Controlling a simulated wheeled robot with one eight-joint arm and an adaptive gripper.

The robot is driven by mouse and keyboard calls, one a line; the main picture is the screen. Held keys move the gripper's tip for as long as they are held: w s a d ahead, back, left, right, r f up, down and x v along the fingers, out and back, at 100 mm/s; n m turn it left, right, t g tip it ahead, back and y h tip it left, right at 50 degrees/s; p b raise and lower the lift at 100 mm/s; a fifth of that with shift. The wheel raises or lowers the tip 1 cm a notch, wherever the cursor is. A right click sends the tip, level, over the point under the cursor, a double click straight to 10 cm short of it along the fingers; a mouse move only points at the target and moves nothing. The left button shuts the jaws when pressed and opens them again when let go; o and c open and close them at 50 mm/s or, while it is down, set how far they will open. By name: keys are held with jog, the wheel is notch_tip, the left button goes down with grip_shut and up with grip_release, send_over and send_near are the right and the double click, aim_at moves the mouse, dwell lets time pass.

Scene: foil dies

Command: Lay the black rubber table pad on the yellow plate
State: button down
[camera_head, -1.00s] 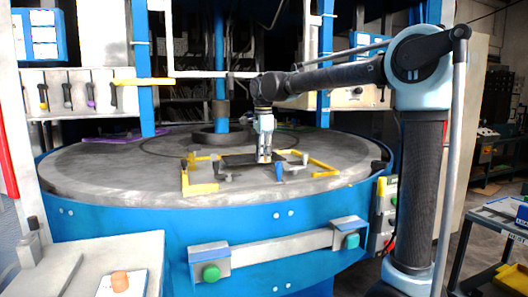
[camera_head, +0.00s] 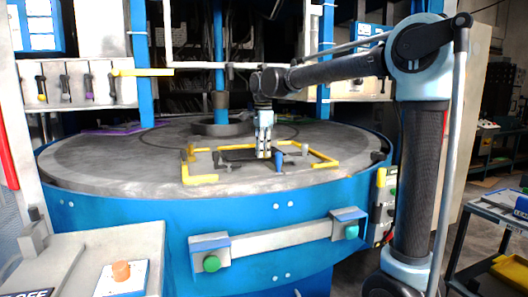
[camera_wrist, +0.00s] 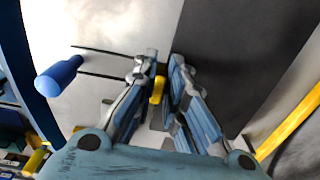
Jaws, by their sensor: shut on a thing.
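The black rubber table pad (camera_head: 238,155) is low over the round grey table, inside the yellow-edged frame. In the wrist view the pad (camera_wrist: 240,50) fills the upper right as a dark sheet. My gripper (camera_head: 263,155) points straight down at the pad; in the wrist view its fingers (camera_wrist: 165,62) are close together at the pad's edge, shut on it. The yellow plate shows only as yellow edge pieces (camera_head: 200,179) around the pad; one also crosses the wrist view's lower right (camera_wrist: 290,125). I cannot tell whether the pad touches the surface beneath.
A blue-handled clamp (camera_head: 279,159) stands just right of my gripper; its blue handle (camera_wrist: 60,78) is at left in the wrist view. Other clamps stand around the frame. A dark ring (camera_head: 220,128) and blue post are behind. The table's left side (camera_head: 100,165) is clear.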

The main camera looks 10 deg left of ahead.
jog(key=shift+f, duration=1.05)
jog(key=c, duration=1.6)
grip_release()
jog(key=shift+o, duration=0.2)
